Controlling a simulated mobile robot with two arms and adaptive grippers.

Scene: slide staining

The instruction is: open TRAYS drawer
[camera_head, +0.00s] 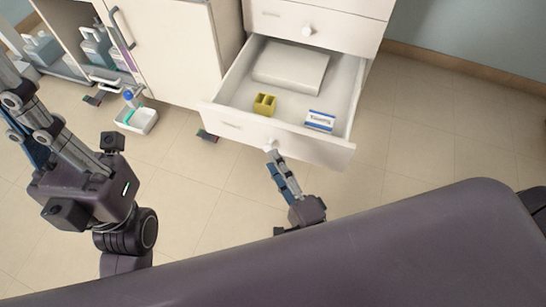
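A white drawer (228,124) is pulled well out of the cabinet. It has a small round knob on its front, and its label is too small to read. In it lie a flat white tray or box (290,66), a small yellow block with openings (264,104) and a blue-and-white box (320,120). My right gripper (271,150) is at the knob, its fingers close together around it; the fingers partly hide the knob. My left gripper (12,85) is raised at the left, away from the drawer, its tips near the picture edge; its opening is unclear.
A closed drawer with a white knob (308,30) is above the open one. To the left stand a cabinet door (170,50), shelves with bottles (95,45) and a small floor tray (137,119) with a bottle. Floor to the right is clear.

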